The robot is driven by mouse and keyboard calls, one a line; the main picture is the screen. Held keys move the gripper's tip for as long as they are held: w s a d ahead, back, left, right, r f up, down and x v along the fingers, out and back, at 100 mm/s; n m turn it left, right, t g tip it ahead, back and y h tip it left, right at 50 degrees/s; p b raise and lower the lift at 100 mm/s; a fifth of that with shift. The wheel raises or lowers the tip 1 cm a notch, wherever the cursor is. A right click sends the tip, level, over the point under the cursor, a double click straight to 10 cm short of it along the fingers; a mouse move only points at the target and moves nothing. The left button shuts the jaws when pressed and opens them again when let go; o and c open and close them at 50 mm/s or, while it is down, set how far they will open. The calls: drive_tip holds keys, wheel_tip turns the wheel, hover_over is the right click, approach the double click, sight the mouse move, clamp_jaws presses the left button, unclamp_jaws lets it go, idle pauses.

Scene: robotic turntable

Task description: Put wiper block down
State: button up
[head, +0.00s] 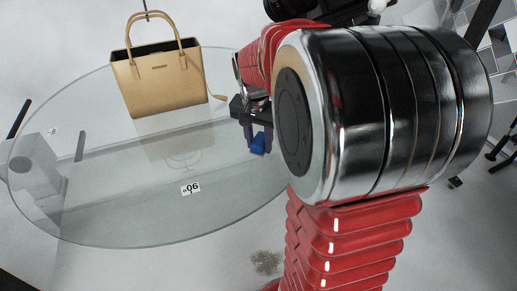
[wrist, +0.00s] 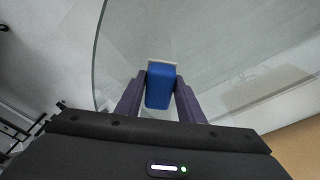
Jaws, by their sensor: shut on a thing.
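The wiper block is a small blue block with a pale edge along its far side in the wrist view (wrist: 160,88). My gripper (wrist: 160,92) is shut on it, with one purple finger on each side. In the head view the blue block (head: 258,144) shows below my gripper (head: 260,136), over the right part of the round glass turntable (head: 130,220). I cannot tell whether the block touches the glass. My arm hides part of the turntable's right side.
A tan handbag (head: 160,80) stands upright on the far part of the glass, left of my gripper. A small label marked 06 (head: 190,188) shows near the middle front. The glass at the front and left looks clear. A grey box-like object (head: 35,165) shows at the left.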

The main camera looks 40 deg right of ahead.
sight(261, 160)
drive_tip(key=shift+s+d+f, duration=0.15)
drive_tip(key=shift+f, duration=1.6)
drive_tip(key=shift+f, duration=0.25)
drive_tip(key=o, duration=0.9)
drive_tip(key=shift+s+f, duration=0.1)
drive_tip(key=shift+f, duration=0.05)
drive_tip(key=o, duration=0.3)
drive_tip(key=shift+s+f, duration=0.1)
drive_tip(key=shift+f, duration=0.05)
drive_tip(key=shift+s+a+r, duration=0.1)
drive_tip(key=shift+a+r, duration=0.05)
drive_tip(key=shift+r, duration=1.25)
drive_tip(key=shift+a+r, duration=0.15)
drive_tip(key=shift+r, duration=1.3)
drive_tip(key=shift+s+a+r, duration=0.1)
drive_tip(key=shift+a+r, duration=0.05)
drive_tip(key=shift+r, duration=1.25)
drive_tip(key=shift+w, duration=0.1)
